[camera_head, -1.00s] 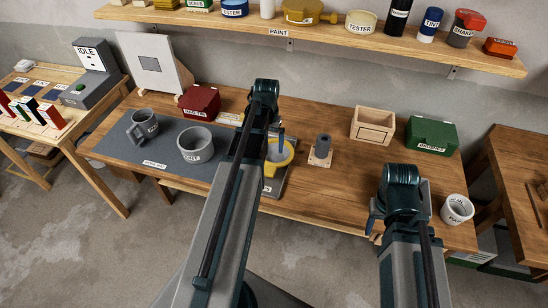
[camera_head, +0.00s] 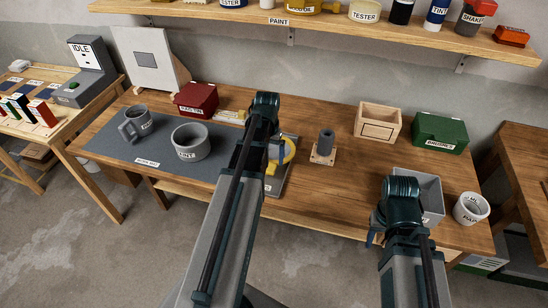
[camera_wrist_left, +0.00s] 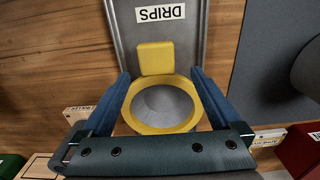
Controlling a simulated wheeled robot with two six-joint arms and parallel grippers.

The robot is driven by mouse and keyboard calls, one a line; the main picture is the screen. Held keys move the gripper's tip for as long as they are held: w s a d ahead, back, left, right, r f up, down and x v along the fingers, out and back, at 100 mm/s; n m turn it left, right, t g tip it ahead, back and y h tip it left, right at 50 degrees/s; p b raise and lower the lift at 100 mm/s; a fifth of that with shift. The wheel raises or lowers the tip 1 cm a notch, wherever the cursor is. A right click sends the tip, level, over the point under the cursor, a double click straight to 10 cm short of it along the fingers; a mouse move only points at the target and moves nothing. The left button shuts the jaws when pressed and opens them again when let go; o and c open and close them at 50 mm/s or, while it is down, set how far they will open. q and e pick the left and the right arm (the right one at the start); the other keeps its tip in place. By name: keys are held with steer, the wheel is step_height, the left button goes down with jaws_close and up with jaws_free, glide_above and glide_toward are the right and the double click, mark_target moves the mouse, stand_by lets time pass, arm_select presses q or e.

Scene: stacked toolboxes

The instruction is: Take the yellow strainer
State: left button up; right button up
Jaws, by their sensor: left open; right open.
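The yellow strainer (camera_head: 289,150) is a ring with a tab and a grey bowl-like middle. It sits at the grey tray labelled DRIPS (camera_head: 282,182), partly hidden by my left arm in the head view. In the left wrist view the strainer (camera_wrist_left: 155,60) lies between the two blue fingers of my left gripper (camera_wrist_left: 165,82). The fingers are spread on either side of the ring; I cannot tell if they touch it. My right gripper (camera_head: 376,236) is open and empty near the table's front edge at the right, far from the strainer.
A dark cylinder on a wooden base (camera_head: 324,147) stands right of the strainer. A grey bin (camera_head: 432,194) is behind my right arm. Bare wood lies between the cylinder and the bin.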

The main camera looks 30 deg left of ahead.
mark_target(269, 164)
arm_select(q)
step_height(269, 164, down, 5)
steer(key=b, duration=0.4)
steer(key=shift+d+f+b, duration=0.1)
steer(key=shift+d+b, duration=0.05)
steer(key=shift+b, duration=0.2)
jaws_close()
